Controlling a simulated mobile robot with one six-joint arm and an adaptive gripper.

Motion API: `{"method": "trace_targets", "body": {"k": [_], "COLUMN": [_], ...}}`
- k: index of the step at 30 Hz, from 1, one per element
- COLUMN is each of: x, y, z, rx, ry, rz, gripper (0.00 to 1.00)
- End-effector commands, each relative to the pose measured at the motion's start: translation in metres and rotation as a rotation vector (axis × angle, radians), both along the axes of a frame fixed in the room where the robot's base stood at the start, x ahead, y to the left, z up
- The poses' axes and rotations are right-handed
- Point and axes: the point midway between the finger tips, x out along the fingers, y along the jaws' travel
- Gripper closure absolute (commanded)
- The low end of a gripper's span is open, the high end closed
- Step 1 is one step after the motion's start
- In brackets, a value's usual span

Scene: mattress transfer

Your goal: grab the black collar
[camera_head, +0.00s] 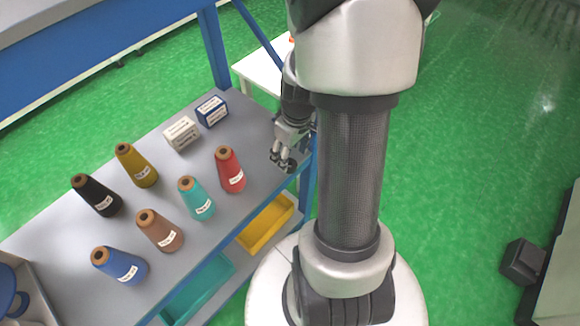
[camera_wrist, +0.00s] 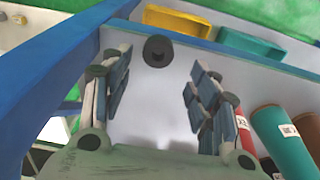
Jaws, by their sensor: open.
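The black collar (camera_wrist: 158,50) is a small dark round piece with a darker centre. It lies on the grey table top close to its edge, and in the head view it shows as a dark disc (camera_head: 291,167) at the table's right end. My gripper (camera_head: 282,156) is open and empty, just above and beside the collar. In the wrist view, the fingers of my gripper (camera_wrist: 160,80) stand apart on either side, with the collar between and slightly beyond their tips. I cannot tell the exact height gap.
A red cone (camera_head: 230,170) and a teal cone (camera_head: 196,198) stand nearest; several other cones are farther left. A white box (camera_head: 182,134) and a blue box (camera_head: 211,110) stand at the back. A yellow bin (camera_head: 265,224) sits below the edge. A blue post (camera_head: 214,50) rises behind.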

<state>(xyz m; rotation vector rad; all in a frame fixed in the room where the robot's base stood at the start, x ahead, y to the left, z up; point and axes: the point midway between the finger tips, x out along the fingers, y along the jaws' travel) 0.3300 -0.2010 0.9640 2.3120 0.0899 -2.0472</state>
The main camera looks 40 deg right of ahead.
Motion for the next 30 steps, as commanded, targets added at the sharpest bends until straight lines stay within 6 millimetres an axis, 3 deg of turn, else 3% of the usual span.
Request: {"method": "trace_targets", "body": {"k": [11,18,30], "x": [0.003,0.003,0.003], "y": [-0.003,-0.004,-0.004], "z": [-0.05,-0.049,-0.049], "rx": [0.001,0.0,0.0], "ry": [0.002,0.0,0.001], "rz": [0.001,0.0,0.0], "gripper": [0.45,0.46,0.72]}}
